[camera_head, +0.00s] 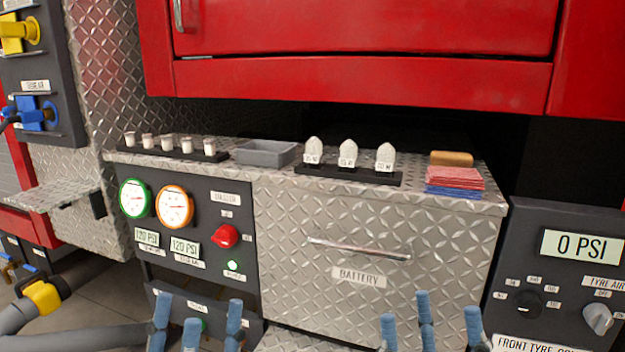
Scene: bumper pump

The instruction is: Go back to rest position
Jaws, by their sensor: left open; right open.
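My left gripper (197,328) shows at the bottom edge, left of the middle. Its blue-tipped fingers are spread and nothing is between them. My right gripper (428,322) shows at the bottom edge, right of the middle, in front of the BATTERY drawer (375,235). Its blue-tipped fingers are also spread and empty. Both grippers sit low, below the counter top, and are apart from each other. The picture cuts off the lower part of both grippers.
On the diamond-plate counter are a rack of small white cups (168,145), a grey tray (266,152), white labelled pieces on a black base (348,155) and red cloths (455,181). A red cabinet (360,83) overhangs the back. A gauge panel (195,225) stands left, a 0 PSI panel (570,270) right.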

